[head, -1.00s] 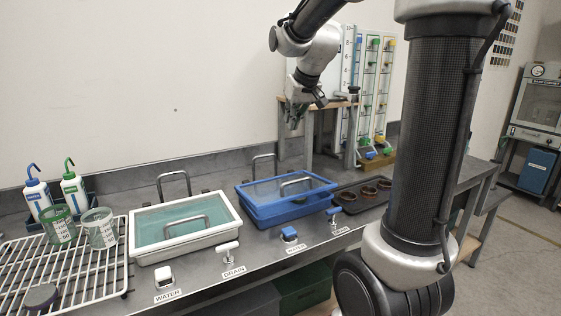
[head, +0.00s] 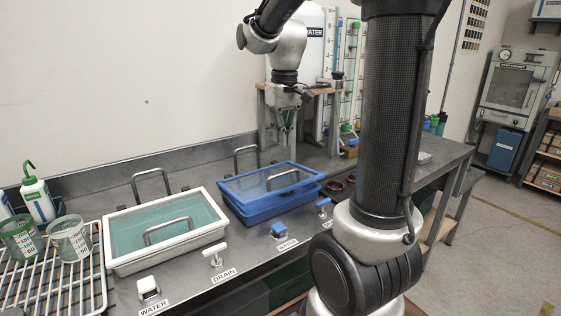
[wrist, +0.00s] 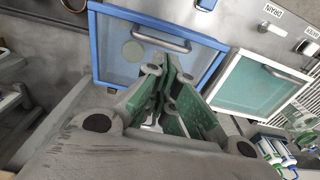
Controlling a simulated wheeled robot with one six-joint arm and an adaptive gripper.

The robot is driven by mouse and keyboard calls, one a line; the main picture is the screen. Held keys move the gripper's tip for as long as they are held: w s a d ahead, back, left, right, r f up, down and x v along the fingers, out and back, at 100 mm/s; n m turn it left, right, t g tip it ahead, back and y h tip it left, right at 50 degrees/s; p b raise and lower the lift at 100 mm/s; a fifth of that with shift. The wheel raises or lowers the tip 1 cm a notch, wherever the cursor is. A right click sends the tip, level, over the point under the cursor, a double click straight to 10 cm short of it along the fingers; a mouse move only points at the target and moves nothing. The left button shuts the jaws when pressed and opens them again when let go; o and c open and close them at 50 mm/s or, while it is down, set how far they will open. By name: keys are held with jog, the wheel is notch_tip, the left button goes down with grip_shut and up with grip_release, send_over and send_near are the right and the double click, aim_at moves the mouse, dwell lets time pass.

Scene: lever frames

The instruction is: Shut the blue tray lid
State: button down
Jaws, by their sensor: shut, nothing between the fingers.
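The blue tray (head: 262,212) stands on the bench in the head view. Its blue-framed lid (head: 243,187) with a clear panel and metal handle lies over it, looking slightly tilted or offset; I cannot tell how wide any gap is. The lid also shows at the top of the wrist view (wrist: 112,50). My gripper (head: 287,146) points down behind the tray's far edge, with its fingers shut and empty. In the wrist view, my gripper (wrist: 168,68) overlaps the lid's near edge in the picture; contact cannot be told.
A white tray (head: 117,263) with a clear lid stands left of the blue one. A metal loop (head: 247,160) rises behind the blue tray. Knobs labelled drain (head: 215,257) and water line the front. A small wooden-topped stand (head: 262,88) stands behind my gripper.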

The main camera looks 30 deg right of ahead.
aim_at(284, 173)
jog(key=f, duration=0.7)
jog(key=shift+w+f, duration=0.2)
jog(key=shift+f, duration=0.1)
jog(key=shift+f, duration=0.1)
jog(key=s+f, duration=0.1)
jog(key=f, duration=0.2)
jog(key=shift+s, duration=0.35)
jog(key=shift+w+r, duration=0.1)
jog(key=shift+r, duration=0.15)
notch_tip(284, 173, up, 13)
jog(key=s, duration=0.3)
jog(key=shift+d+r, duration=0.15)
jog(key=shift+r, duration=0.05)
